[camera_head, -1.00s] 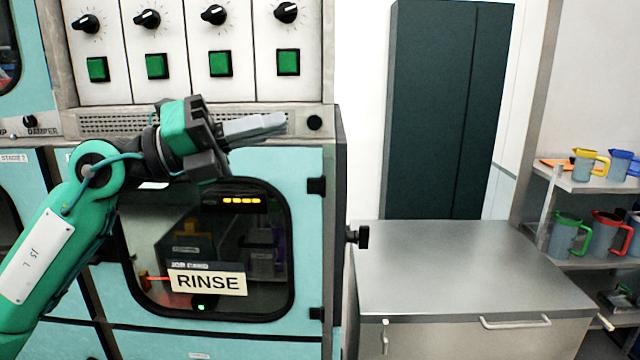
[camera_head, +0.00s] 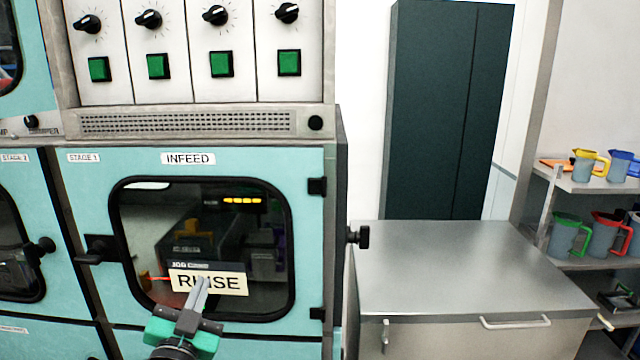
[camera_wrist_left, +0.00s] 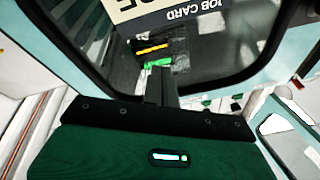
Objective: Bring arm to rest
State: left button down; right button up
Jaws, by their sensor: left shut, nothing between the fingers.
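My left gripper (camera_head: 199,292) is low in the head view, in front of the lower part of the INFEED door (camera_head: 90,180). Its grey fingers are together, point upward and hold nothing. They overlap the RINSE job card (camera_head: 235,283) on the door window; I cannot tell whether they touch it. In the left wrist view the gripper's green body (camera_wrist_left: 130,150) fills the bottom, and the window with the upside-down job card (camera_wrist_left: 190,18) is behind it. My right gripper is not in view.
The INFEED door is shut, with a black handle (camera_head: 97,250) at its left. Green buttons (camera_head: 221,64) and knobs line the panel above. A bare steel counter (camera_head: 460,265) stands to the right. A shelf (camera_head: 590,184) with coloured-handled jugs is at the far right.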

pick_arm(q)
jog(key=s+a+f+n+g+y, duration=0.1)
jog(key=s+f+n+g, duration=0.1)
jog(key=s+f+g, duration=0.9)
jog(key=s+a+f+n+g+y, duration=0.15)
jog(key=s+f, duration=0.45)
jog(key=f, duration=1)
jog(key=s+f+g+h, duration=0.2)
jog(key=s+f+g, duration=0.4)
jog(key=s, duration=0.7)
jog(key=s+f+x, duration=0.1)
jog(key=s+x, duration=0.2)
jog(key=x, duration=1.2)
jog(key=s+a+x, duration=0.1)
jog(key=s+x, duration=0.3)
jog(key=x, duration=1.1)
jog(key=s+a+f+g, duration=0.1)
jog(key=s+a+f, duration=0.1)
jog(key=s+f, duration=1.7)
jog(key=shift+a+f, duration=0.2)
jog(key=shift+f, duration=0.65)
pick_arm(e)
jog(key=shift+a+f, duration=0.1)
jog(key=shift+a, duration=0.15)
pick_arm(q)
jog(key=shift+s+g, duration=0.15)
jog(key=shift+g, duration=0.1)
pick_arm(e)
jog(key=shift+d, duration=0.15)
